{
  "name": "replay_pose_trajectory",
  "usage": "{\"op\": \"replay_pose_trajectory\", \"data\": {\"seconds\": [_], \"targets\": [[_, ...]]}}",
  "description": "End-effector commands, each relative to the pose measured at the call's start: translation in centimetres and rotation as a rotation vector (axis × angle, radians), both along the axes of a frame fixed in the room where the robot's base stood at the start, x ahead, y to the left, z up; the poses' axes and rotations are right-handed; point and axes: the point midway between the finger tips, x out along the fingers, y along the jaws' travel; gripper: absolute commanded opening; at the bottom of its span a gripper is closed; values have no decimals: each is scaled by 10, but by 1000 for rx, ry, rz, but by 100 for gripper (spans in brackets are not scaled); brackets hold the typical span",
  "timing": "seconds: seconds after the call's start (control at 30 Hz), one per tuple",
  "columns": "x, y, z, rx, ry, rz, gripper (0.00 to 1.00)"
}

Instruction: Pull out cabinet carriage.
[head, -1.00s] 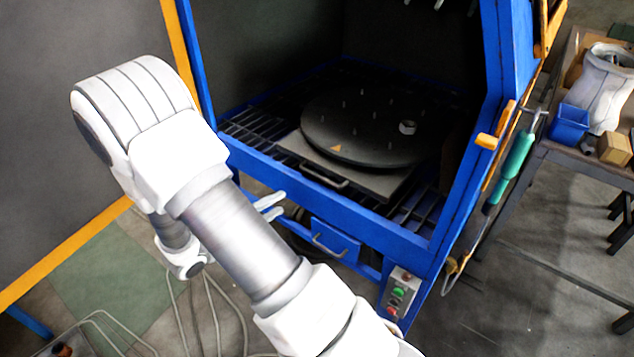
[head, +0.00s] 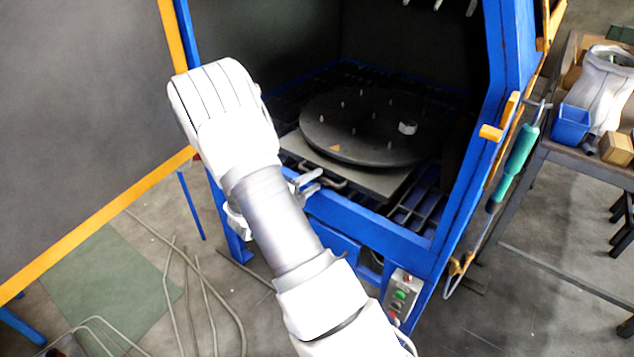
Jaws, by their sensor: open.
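The cabinet carriage is a grey plate (head: 372,182) bearing a round dark turntable (head: 350,140) with short pegs, inside the blue cabinet. Its front handle (head: 335,183) shows just beyond my fingertips. My gripper (head: 314,180) is open at the cabinet's front edge, close to the left part of the handle. Its fingers point right, toward the handle. I cannot tell whether they touch it or surround it. My arm hides part of the cabinet front and the lower drawer's handle.
The cabinet's open door (head: 85,130) stands at the left. The blue front beam (head: 370,223) runs below the carriage. A control box (head: 402,293) is at the lower right. A workbench (head: 590,165) stands at the right. Hoses (head: 205,290) lie on the floor.

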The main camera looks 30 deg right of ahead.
Motion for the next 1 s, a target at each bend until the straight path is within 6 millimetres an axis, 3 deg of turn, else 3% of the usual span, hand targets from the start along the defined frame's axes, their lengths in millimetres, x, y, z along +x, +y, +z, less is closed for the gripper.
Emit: {"op": "replay_pose_trajectory", "data": {"seconds": [0.13, 0.47, 0.7, 1.0], "targets": [[4, -12, -3, 0, 0, -2, 44], [5, -15, -3, 0, 0, 0, 44], [5, -15, -3, 0, 0, 0, 2], [5, -15, -3, -1, 0, 0, 0]]}}
